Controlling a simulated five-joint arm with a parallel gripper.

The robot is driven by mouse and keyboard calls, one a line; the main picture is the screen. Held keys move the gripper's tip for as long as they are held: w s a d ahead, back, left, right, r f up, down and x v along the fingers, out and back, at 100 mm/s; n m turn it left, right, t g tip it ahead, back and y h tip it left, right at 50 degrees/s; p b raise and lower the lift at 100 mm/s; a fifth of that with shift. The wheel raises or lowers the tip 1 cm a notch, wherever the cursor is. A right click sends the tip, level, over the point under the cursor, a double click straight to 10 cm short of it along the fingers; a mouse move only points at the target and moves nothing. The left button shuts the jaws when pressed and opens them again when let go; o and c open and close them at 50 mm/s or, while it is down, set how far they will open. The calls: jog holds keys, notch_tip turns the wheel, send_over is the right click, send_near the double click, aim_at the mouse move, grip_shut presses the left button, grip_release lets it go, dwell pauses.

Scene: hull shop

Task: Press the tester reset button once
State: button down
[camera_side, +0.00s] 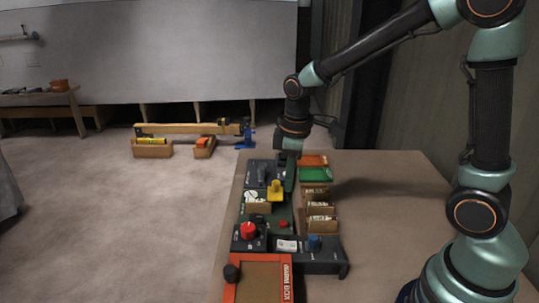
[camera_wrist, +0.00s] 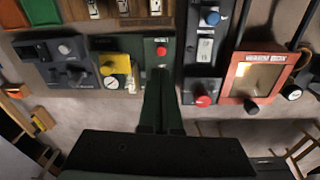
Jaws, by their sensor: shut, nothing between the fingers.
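A small round red button (camera_wrist: 161,51) sits on a narrow green panel (camera_wrist: 152,40) in the wrist view; in the side view it shows as a small red spot (camera_side: 283,223). I cannot read its label, so I cannot tell for sure that it is the tester reset. My gripper (camera_wrist: 160,72) is shut and empty, its fingertips pointing at the green panel just short of the red button in the picture. In the side view my gripper (camera_side: 288,190) points down beside a yellow part (camera_side: 275,190), behind the button. Contact with anything cannot be told.
A larger red knob (camera_wrist: 203,100) and a blue knob (camera_wrist: 212,18) are on the dark box to the right. A gauge unit with a yellow part (camera_wrist: 115,64) is left. An orange-framed box (camera_side: 263,280) is at the bench front; card bins (camera_side: 319,210) stand right.

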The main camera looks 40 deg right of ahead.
aim_at(283, 222)
jog(key=f, duration=0.2)
jog(key=w+f+n, duration=0.1)
jog(key=shift+a+f+g, duration=0.2)
jog(key=shift+f+g, duration=0.15)
jog(key=shift+g, duration=0.05)
jog(key=shift+f, duration=0.2)
jog(key=shift+f, duration=3.45)
jog(key=shift+r, duration=3.05)
